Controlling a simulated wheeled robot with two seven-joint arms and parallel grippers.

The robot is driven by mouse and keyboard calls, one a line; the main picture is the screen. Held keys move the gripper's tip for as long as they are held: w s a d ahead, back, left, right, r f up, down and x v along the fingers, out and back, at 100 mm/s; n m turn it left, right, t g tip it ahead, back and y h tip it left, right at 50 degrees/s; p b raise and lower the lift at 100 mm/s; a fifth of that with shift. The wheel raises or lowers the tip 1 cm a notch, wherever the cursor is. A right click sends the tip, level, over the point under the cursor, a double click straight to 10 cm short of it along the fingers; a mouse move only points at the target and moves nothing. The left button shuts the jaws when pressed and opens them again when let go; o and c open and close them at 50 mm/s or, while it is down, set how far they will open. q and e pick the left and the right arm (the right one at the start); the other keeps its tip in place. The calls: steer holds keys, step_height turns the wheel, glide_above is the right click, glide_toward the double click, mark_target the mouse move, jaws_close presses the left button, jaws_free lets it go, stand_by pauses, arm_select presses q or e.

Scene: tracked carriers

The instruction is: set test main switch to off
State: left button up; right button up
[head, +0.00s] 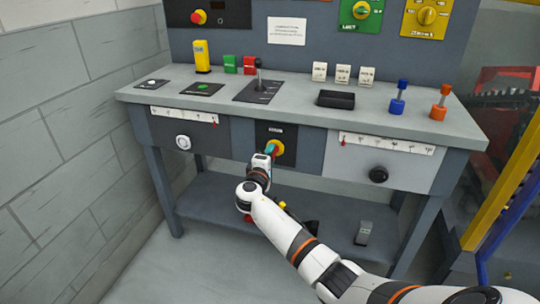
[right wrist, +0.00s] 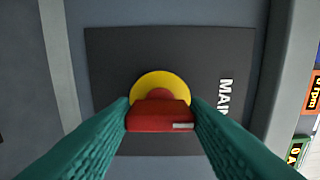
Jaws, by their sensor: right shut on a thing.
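The main switch (head: 279,147) is a red handle on a yellow disc, set in a dark plate under the middle of the bench top. In the right wrist view its red handle (right wrist: 158,117) lies level across the picture, with a white mark at its right end. Sideways lettering beginning "MAI" (right wrist: 225,96) is on the plate to its right. My right gripper (head: 270,149) has its teal fingers on both ends of the handle, shut on it; the fingers also show in the right wrist view (right wrist: 160,114). My left gripper is out of view.
The grey bench (head: 215,92) carries a black lever (head: 259,75), a black tray (head: 336,99), and blue (head: 398,97) and orange (head: 440,102) knobbed posts. A lower shelf (head: 205,200) lies beneath.

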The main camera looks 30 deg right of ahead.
steer(key=shift+f, duration=0.1)
steer(key=o, duration=1)
steer(key=shift+a, duration=0.1)
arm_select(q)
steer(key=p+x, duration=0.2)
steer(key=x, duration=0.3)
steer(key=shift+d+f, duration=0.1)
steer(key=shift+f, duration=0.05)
arm_select(e)
steer(key=v, duration=1.2)
